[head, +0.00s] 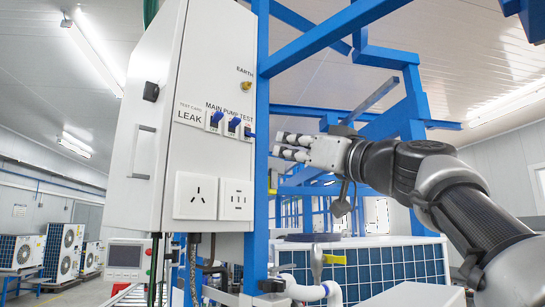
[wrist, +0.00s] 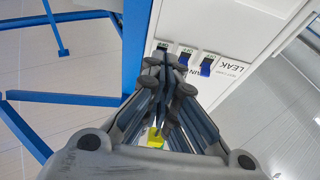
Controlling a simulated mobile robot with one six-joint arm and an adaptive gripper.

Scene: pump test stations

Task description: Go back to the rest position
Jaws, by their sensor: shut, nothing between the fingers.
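My gripper (head: 282,146) is at the end of my arm in the head view, with its fingers pointing left toward a white control box (head: 150,150). It is shut and empty. In the wrist view the closed fingers (wrist: 164,62) point at the box's panel, close to a row of blue-levered switches (wrist: 208,65). I cannot tell whether the fingers touch anything.
Blue frame bars (head: 263,200) stand beside and above my arm. Two sockets (head: 196,196) are low on the box. White pipes with a yellow-handled valve (head: 331,259) and a blue-grilled unit (head: 375,270) lie below my arm. More units (head: 68,250) stand far left.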

